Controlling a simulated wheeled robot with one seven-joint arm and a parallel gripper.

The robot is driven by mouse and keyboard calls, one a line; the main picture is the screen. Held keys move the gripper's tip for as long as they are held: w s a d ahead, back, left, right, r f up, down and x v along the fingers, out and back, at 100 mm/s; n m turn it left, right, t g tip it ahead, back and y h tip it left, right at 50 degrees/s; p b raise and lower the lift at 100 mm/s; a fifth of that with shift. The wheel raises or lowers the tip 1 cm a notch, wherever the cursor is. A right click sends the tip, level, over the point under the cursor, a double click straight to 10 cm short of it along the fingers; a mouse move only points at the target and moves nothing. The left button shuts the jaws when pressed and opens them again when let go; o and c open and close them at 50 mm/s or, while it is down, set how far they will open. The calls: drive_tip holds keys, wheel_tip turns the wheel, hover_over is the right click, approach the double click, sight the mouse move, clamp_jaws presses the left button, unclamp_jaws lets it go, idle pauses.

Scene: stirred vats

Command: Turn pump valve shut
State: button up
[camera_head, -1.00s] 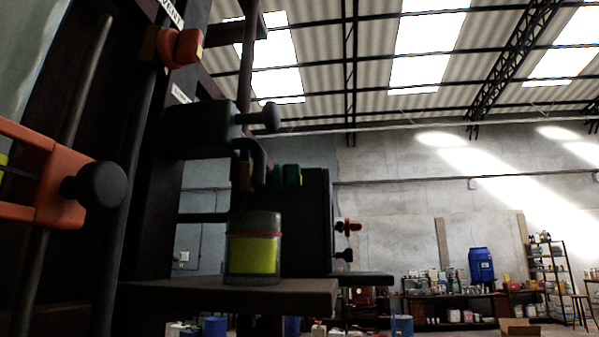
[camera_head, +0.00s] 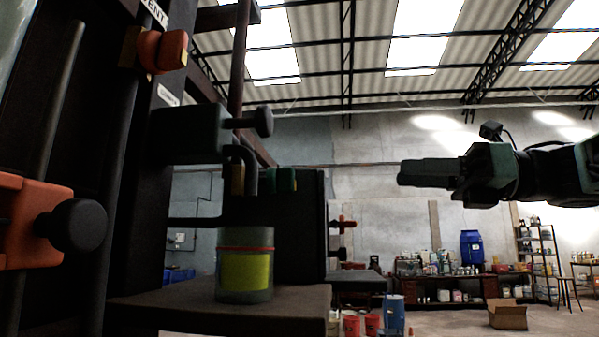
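My gripper (camera_head: 412,174) reaches in from the right edge, seen side-on, with nothing visible at its fingertips. I cannot tell whether its fingers are apart. It is well to the right of the dark vat frame and touches nothing. A black box with a round side knob (camera_head: 263,122) sits on the frame, with a bent pipe below it. A green valve handle (camera_head: 281,180) is beside that pipe. An orange handle (camera_head: 160,51) is higher up, near a label ending in "ENT". I cannot read which valve is the pump's.
A jar with a yellow label (camera_head: 245,272) stands on a dark shelf (camera_head: 215,313) below the pipe. An orange clamp (camera_head: 32,222) with a black knob is at the left. Smaller red handles (camera_head: 342,224) show farther back. Open air lies between the frame and my gripper.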

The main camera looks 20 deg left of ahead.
sight(282, 180)
drive_tip(key=s+a+n+p, duration=0.1)
drive_tip(key=a+p, duration=0.3)
drive_tip(key=a, duration=0.4)
drive_tip(key=s+a+n+g+h+p, duration=0.1)
drive_tip(key=s+a+p, duration=0.3)
drive_tip(key=a, duration=0.4)
drive_tip(key=shift+s+p, duration=0.2)
drive_tip(key=shift+p, duration=0.35)
drive_tip(key=shift+a+f, duration=0.1)
drive_tip(key=shift+f, duration=0.05)
clamp_jaws()
